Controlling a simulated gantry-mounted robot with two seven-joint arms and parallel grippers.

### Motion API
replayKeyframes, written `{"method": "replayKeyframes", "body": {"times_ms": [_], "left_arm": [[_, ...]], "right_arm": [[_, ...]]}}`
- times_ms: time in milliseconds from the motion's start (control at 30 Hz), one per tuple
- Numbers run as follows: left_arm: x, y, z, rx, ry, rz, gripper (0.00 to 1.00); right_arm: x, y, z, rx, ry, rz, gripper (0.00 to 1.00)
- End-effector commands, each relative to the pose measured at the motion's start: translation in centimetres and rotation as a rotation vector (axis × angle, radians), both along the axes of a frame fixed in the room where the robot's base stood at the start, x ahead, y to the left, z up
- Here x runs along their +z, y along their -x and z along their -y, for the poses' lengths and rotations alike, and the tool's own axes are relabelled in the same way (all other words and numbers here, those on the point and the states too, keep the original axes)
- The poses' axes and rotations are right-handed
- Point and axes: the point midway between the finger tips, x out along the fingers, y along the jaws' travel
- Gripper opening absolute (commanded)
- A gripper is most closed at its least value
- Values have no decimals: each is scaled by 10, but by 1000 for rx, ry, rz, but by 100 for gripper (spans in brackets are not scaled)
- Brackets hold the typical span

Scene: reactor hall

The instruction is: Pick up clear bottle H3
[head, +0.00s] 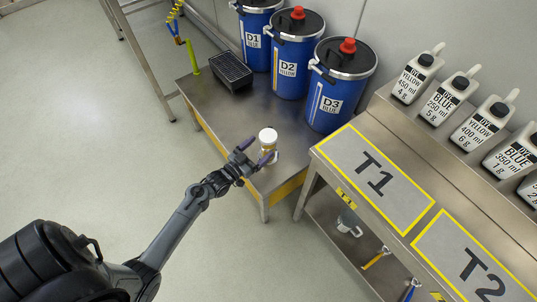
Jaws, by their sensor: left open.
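My left gripper (256,151) is open right in front of the bottle. One purple-tipped finger is on the bottle's left side and the other is at its lower right. I cannot tell whether either finger touches it. The bottle's lower part is partly hidden by the gripper. My right gripper is out of view.
Blue drums D1 (253,39), D2 (287,72) and D3 (331,104) stand behind the bottle. A black basket (232,71) is at the table's far left. The higher bench with the T1 area (374,179) is close on the right. The floor at left is clear.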

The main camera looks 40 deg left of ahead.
Motion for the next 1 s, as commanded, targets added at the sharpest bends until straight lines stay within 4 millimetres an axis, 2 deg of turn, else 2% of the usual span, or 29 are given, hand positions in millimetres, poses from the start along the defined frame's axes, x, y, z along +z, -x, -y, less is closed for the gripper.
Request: {"method": "replayKeyframes", "body": {"times_ms": [233, 400, 733, 767, 1000], "left_arm": [[-1, -27, 4, 0, 0, 4, 88], [0, -45, 5, 0, -1, 1, 88], [3, -51, 6, -1, -1, 0, 88], [3, -51, 6, 0, -1, 0, 87], [3, -50, 6, 0, 0, 0, 50]], "right_arm": [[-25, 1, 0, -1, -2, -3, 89], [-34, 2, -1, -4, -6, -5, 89], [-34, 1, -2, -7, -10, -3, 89], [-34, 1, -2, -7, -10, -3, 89], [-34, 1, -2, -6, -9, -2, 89]]}}
